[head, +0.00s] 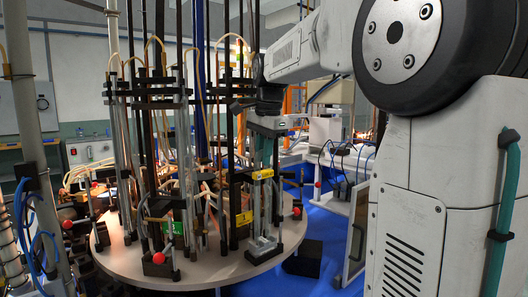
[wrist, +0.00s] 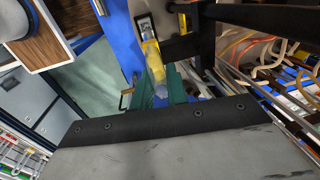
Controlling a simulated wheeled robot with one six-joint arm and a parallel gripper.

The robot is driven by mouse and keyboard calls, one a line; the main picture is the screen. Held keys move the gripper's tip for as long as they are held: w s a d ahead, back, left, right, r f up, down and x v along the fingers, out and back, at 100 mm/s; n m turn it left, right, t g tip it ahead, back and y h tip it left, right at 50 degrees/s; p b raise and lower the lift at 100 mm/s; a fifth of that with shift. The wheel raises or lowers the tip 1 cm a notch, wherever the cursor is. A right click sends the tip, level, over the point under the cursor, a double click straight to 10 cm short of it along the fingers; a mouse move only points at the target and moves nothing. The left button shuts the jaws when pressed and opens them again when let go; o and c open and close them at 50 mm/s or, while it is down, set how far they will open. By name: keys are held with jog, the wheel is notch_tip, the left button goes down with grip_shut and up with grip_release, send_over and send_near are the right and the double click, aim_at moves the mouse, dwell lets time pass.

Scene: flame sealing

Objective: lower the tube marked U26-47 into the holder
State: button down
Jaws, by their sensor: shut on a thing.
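My gripper (head: 267,150) points down over the right side of the round table, its green fingers shut on a tube with a yellow label (head: 262,174). The tube looks upright; the marking on its label is too small to read. In the wrist view the green fingers (wrist: 170,86) close around the clear tube, and the yellow label (wrist: 151,54) shows just beyond them. A metal holder (head: 263,246) with upright posts stands on the table directly below. The tube's lower end is hard to make out among the posts, so I cannot tell whether it is inside the holder.
The round table (head: 205,268) carries a dense cluster of tall rods, clamps and hoses left of my gripper. Small stands with red knobs (head: 158,258) sit near its rim. A black block (head: 304,258) lies on the blue surface to the right. A dark bar (wrist: 260,18) crosses close by in the wrist view.

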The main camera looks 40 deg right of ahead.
jog(key=shift+f, duration=0.6)
jog(key=c, duration=1.3)
grip_release()
jog(key=shift+r, duration=0.1)
jog(key=shift+r, duration=2.15)
jog(key=shift+r, duration=0.1)
notch_tip(320, 180, up, 8)
jog(key=s, duration=0.1)
jog(key=shift+f, duration=0.2)
